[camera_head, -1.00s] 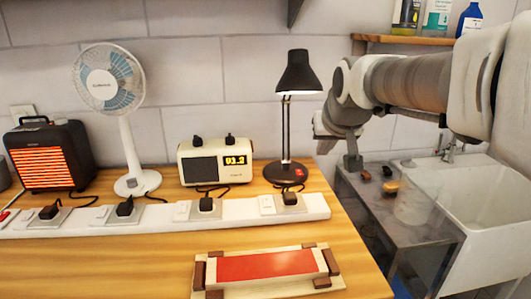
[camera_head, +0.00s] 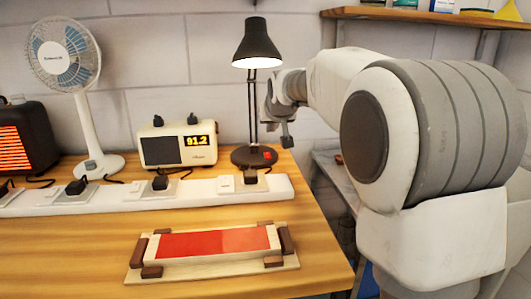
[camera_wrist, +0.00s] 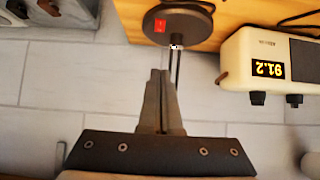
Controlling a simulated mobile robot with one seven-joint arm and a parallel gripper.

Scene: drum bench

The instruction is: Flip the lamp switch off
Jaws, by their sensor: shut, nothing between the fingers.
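The black desk lamp (camera_head: 256,45) stands at the back of the wooden bench, its bulb lit. Its red switch (camera_head: 267,155) is on the round black base (camera_head: 247,160). In the wrist view the base (camera_wrist: 190,28) shows at the top, with the red switch (camera_wrist: 160,26) on it. My gripper (camera_head: 287,141) is right of the lamp's stem, a little above and to the right of the base. In the wrist view my gripper (camera_wrist: 160,74) is shut and empty, its fingertips pointing toward the base, apart from the switch in the picture.
A cream clock radio (camera_head: 178,145) stands left of the lamp. A white power strip (camera_head: 110,195) with plugs runs across the bench in front. A fan (camera_head: 64,60) and a glowing heater (camera_head: 25,140) are further left. A sharpening stone on a board (camera_head: 215,245) lies in front.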

